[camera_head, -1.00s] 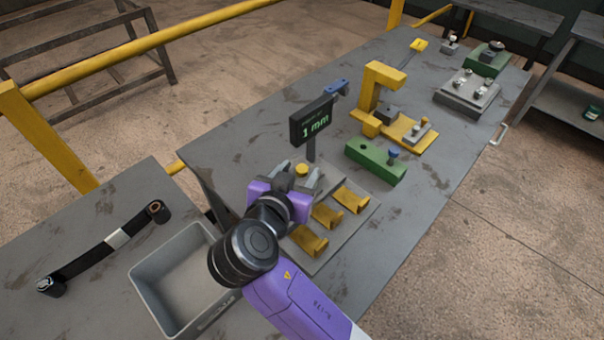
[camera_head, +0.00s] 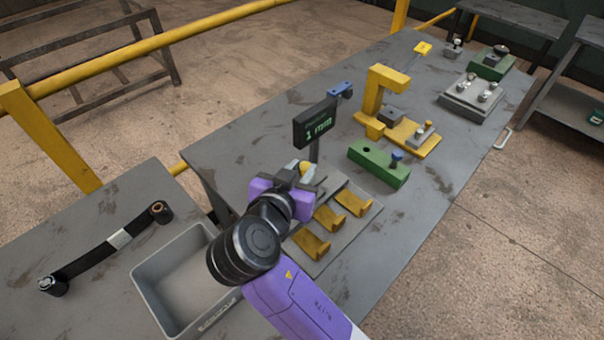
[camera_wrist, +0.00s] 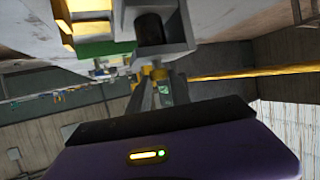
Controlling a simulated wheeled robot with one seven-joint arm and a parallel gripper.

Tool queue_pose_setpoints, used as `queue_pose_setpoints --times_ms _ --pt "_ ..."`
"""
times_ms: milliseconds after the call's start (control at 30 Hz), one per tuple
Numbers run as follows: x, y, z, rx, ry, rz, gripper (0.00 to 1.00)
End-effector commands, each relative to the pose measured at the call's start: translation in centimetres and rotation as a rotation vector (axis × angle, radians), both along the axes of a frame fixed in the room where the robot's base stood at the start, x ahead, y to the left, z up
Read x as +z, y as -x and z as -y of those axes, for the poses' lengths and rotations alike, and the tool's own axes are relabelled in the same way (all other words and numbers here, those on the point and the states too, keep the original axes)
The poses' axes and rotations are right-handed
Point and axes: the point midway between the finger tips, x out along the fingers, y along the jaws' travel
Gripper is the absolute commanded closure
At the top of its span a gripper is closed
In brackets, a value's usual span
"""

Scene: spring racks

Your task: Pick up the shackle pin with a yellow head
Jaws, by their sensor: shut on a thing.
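The shackle pin's yellow head (camera_head: 307,171) shows between the fingertips of my gripper (camera_head: 305,174) in the head view. My gripper is shut on the pin, beside the grey rack plate (camera_head: 338,240) with yellow cradles. The pin's shank is hidden by the gripper and fingers in the head view. In the wrist view, a small yellow part (camera_wrist: 160,73) shows between the fingers, and a dark cylinder in a grey block lies beyond. I cannot tell whether the pin touches its support.
The display post (camera_head: 315,125) stands close behind my gripper. A green block (camera_head: 378,163) with a blue-headed pin lies to the right, and a yellow C-frame (camera_head: 385,85) stands beyond it. A grey bin (camera_head: 143,287) and black strap (camera_head: 85,262) are at left.

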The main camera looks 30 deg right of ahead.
Motion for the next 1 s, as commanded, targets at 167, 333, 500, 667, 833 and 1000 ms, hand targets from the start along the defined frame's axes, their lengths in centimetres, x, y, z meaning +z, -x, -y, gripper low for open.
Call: queue_pose_setpoints --times_ms 167,333,500,667,833,1000 --pt "2.8 -0.1 0.0 -0.001 -0.003 0.006 1.00" --pt "6.3 -0.1 0.0 -0.001 -0.003 0.008 1.00" --pt "10.5 -0.1 0.0 0.000 -0.004 0.008 1.00" --pt "14.2 0.0 0.0 0.000 -0.003 0.006 1.00" --pt "17.1 0.0 0.0 0.000 -0.002 0.004 1.00" --pt "18.4 0.0 0.0 0.000 -0.001 0.001 1.00"
